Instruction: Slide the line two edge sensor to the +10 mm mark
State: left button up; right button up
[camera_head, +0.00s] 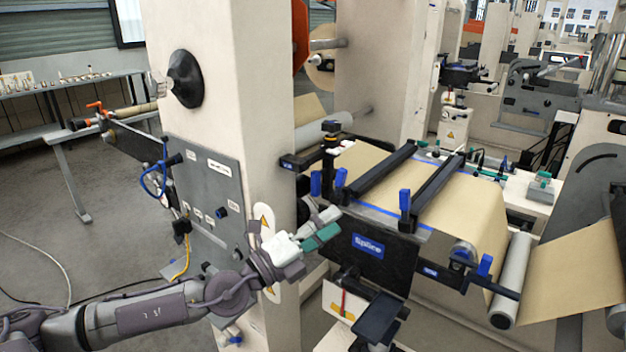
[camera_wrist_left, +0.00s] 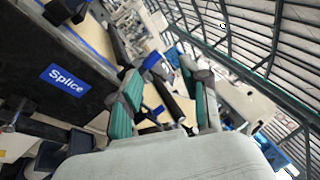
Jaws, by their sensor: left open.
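My left gripper (camera_head: 325,226) is in front of the near left corner of the splice table, left of the black panel with the blue "Splice" label (camera_head: 369,245). Its teal-padded fingers are apart, with no object seen between them. In the left wrist view the gripper (camera_wrist_left: 165,100) is open too, and the blue label (camera_wrist_left: 67,79) is at the left. A black post with an orange band (camera_head: 330,140) stands behind the gripper, beside the web. I cannot tell which part is the line two edge sensor, and no +10 mm mark can be read. My right gripper is not in view.
The brown kraft web (camera_head: 470,205) runs over the table under two black bars, with blue-handled clamps (camera_head: 405,205) at the near edge. A grey control panel (camera_head: 208,190) with cables is on the cream column (camera_head: 245,90) at left. A dark plate (camera_head: 376,318) juts out below.

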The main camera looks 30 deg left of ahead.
pick_arm(q)
jog(key=w+m+g+h, duration=0.2)
jog(key=m+g, duration=0.2)
jog(key=m, duration=0.3)
jog(key=m+g+y+p, duration=0.2)
jog(key=m+y+p, duration=0.25)
jog(key=y, duration=0.45)
send_near(313, 178)
jog(key=shift+n, duration=0.35)
jog(key=p+x, duration=0.4)
jog(key=x, duration=0.4)
jog(key=shift+w+r+p, duration=0.15)
jog(key=shift+w+p, duration=0.05)
jog(key=shift+p, duration=0.15)
jog(key=shift+x, duration=0.8)
jog(key=shift+s, duration=0.1)
grip_shut()
